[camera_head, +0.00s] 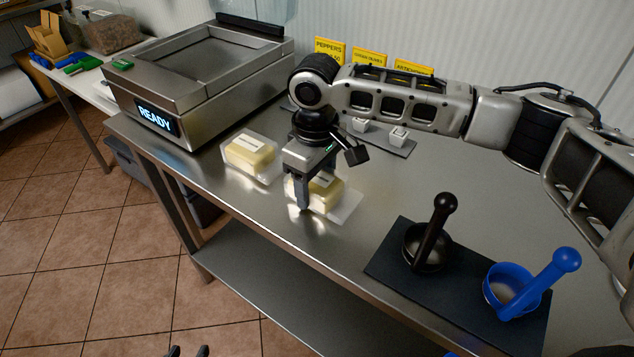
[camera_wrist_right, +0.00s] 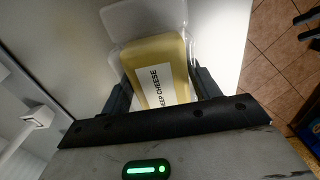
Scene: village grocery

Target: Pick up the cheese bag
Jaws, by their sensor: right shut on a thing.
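A clear cheese bag (camera_head: 325,187) with a pale yellow block and a white label is at my right gripper (camera_head: 303,197), over the steel counter. In the right wrist view the same bag (camera_wrist_right: 155,55) lies between the two dark fingers, its label partly reading "EEP CHEESE". My right gripper points down and is shut on this bag. Whether the bag is clear of the counter I cannot tell. A second, similar cheese bag (camera_head: 249,153) lies to its left. My left gripper (camera_head: 188,351) shows only its dark fingertips at the bottom edge, apart and empty.
A steel machine reading "READY" (camera_head: 155,118) stands at the back left of the counter (camera_head: 400,185). A dark mat (camera_head: 385,265) at the right front holds a black scoop (camera_head: 430,245) and a blue scoop (camera_head: 515,290). Yellow signs (camera_head: 369,57) stand behind the arm.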

